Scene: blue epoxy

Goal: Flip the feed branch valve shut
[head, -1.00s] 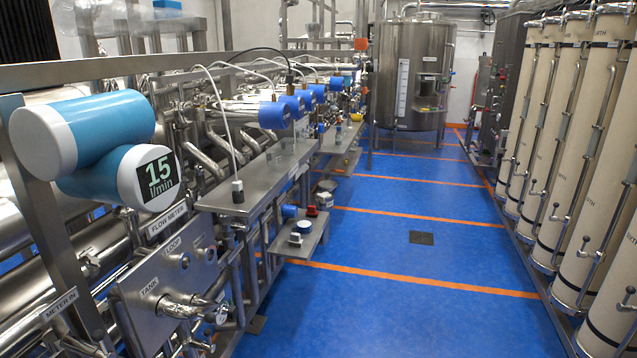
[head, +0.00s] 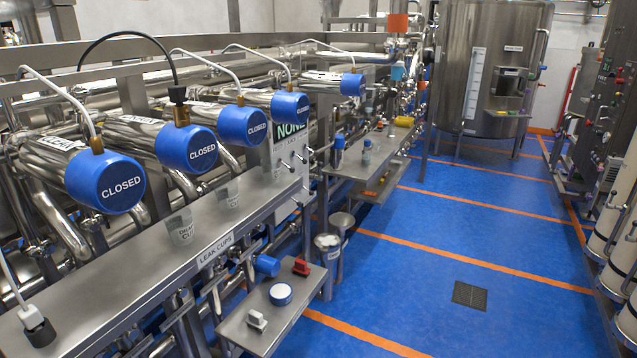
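No valve in view carries a label that I can read as the feed branch. A row of blue round valve heads stands along the pipes at the left. The nearest blue head (head: 105,182) reads CLOSED, as do the second blue head (head: 187,149) and the third blue head (head: 244,127). The fourth blue head (head: 290,106) also reads CLOSED. A farther blue head (head: 352,84) has writing too small to read. Neither of my grippers is in view.
A steel shelf (head: 120,285) labelled LEAK CUPS holds clear cups (head: 180,228). A lower shelf (head: 240,335) with small red, blue and white items juts into the aisle. The blue floor (head: 400,270) is clear, with a dark drain (head: 469,294). A steel tank (head: 490,60) stands behind.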

